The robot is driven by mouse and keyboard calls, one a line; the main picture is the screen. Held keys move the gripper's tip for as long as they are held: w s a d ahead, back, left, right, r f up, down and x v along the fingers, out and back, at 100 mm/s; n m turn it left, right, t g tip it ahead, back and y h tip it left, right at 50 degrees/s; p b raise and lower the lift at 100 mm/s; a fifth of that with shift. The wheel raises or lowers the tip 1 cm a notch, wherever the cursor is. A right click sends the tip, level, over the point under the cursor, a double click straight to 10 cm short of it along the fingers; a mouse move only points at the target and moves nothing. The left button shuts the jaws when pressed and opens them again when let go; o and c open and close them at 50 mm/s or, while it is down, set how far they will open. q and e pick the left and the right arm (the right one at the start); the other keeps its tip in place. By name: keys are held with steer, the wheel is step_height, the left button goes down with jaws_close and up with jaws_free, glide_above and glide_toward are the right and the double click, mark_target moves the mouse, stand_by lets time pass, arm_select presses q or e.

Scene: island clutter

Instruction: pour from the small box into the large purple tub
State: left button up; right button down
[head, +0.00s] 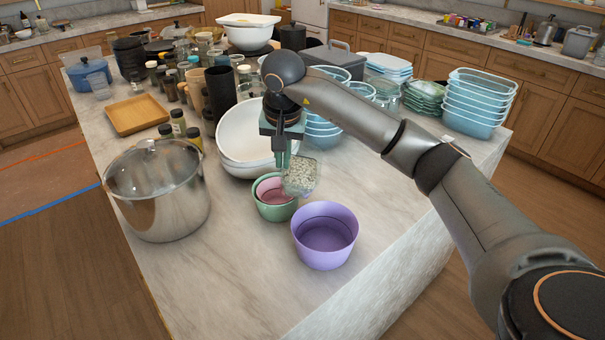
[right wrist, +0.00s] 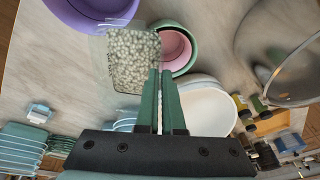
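The small box (head: 301,176) is clear and holds pale, bead-like pieces. My right gripper (head: 281,163) is shut on one edge of it, and the box hangs above the counter. In the right wrist view the box (right wrist: 133,60) lies just beyond the fingertips (right wrist: 166,85). The large purple tub (head: 325,246) stands upright on the counter, in front and to the right of the box. It looks empty. Part of the tub also shows at the top of the right wrist view (right wrist: 95,12). My left gripper is not in view.
A green bowl (head: 273,211) with a pink bowl (head: 268,188) inside stands beside the purple tub, close under the box. White bowls (head: 240,150) are behind. A steel pot (head: 160,200) stands at left. The counter front (head: 240,270) is clear.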

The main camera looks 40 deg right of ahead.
stand_by(0.3)
steer(key=shift+s+f+t+b, duration=0.1)
steer(key=shift+s+t+b, duration=0.2)
steer(key=shift+b, duration=0.4)
steer(key=shift+s+t+b, duration=0.4)
steer(key=shift+b, duration=0.45)
steer(key=shift+s+a+r, duration=0.1)
steer(key=shift+s+r, duration=0.05)
steer(key=shift+r, duration=0.1)
steer(key=shift+s+f+t+b, duration=0.15)
steer(key=shift+s+t+b, duration=0.2)
steer(key=shift+b, duration=0.5)
steer(key=shift+s+t+b, duration=0.4)
steer(key=shift+t+b, duration=0.05)
steer(key=shift+b, duration=0.6)
steer(key=shift+s, duration=0.15)
